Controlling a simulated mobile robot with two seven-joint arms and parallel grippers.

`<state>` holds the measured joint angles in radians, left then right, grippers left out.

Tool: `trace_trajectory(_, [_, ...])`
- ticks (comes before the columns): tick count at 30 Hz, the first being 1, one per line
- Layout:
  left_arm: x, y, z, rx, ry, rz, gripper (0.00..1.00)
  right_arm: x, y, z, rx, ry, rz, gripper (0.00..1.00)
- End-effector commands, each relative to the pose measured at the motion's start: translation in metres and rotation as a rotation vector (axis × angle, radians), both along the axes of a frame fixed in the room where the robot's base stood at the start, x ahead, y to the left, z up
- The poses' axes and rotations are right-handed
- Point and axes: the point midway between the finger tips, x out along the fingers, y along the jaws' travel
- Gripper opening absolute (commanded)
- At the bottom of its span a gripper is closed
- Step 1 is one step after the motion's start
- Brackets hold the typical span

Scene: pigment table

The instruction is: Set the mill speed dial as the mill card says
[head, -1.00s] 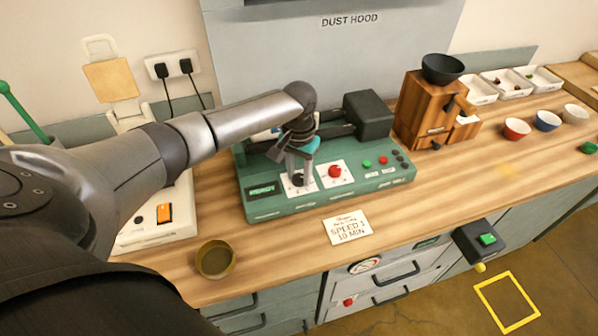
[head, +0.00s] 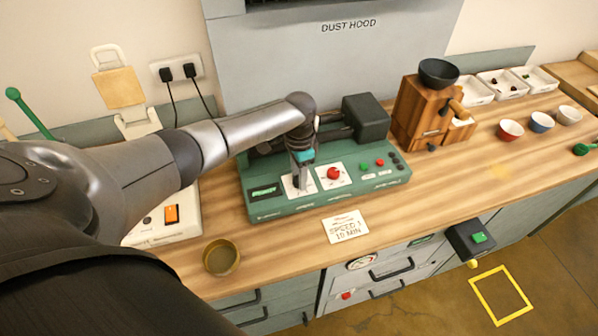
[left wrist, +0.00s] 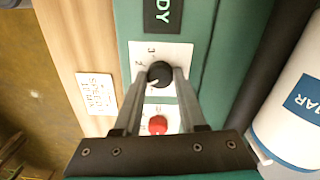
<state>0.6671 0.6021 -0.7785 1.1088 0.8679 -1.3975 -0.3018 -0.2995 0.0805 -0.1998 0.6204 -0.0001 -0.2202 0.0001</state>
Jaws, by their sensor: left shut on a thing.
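The green mill control box (head: 262,212) stands on the bench with a display, white dial plates and buttons. My left gripper (head: 300,183) is at the left dial plate from above and hides most of it in the head view. In the left wrist view its fingers (left wrist: 163,76) are shut on the black speed dial (left wrist: 160,73), one on each side. A pale pointer mark shows on the dial; the setting is too small to read. The mill card (head: 345,227) lies in front of the box and reads "SPEED", apparently 3, and "10 MIN". My right gripper is not in view.
A red knob (head: 333,173) sits right beside the dial and also shows between my fingers in the left wrist view (left wrist: 157,125). A brass-coloured bowl (head: 221,257) stands front left. A wooden grinder (head: 418,110) stands right of the mill.

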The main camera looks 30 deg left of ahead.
Motion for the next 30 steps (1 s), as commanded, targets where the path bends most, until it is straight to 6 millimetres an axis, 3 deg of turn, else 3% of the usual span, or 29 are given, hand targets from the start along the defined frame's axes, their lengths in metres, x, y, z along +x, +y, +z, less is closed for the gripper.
trace_trajectory(9, [0.0013,-0.0006,0.0013,-0.002,-0.004,-0.114,0.00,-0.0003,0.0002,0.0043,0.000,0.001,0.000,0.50])
trace_trajectory(24, [0.0017,-0.0007,0.0011,-0.001,-0.005,-0.133,0.00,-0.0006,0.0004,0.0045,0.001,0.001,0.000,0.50])
trace_trajectory(25, [0.0016,-0.0008,0.0011,-0.001,-0.005,-0.133,0.43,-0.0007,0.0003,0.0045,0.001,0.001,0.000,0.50])
trace_trajectory(30, [0.0012,-0.0007,0.0008,-0.002,-0.004,-0.132,0.62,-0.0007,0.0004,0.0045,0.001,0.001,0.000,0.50])
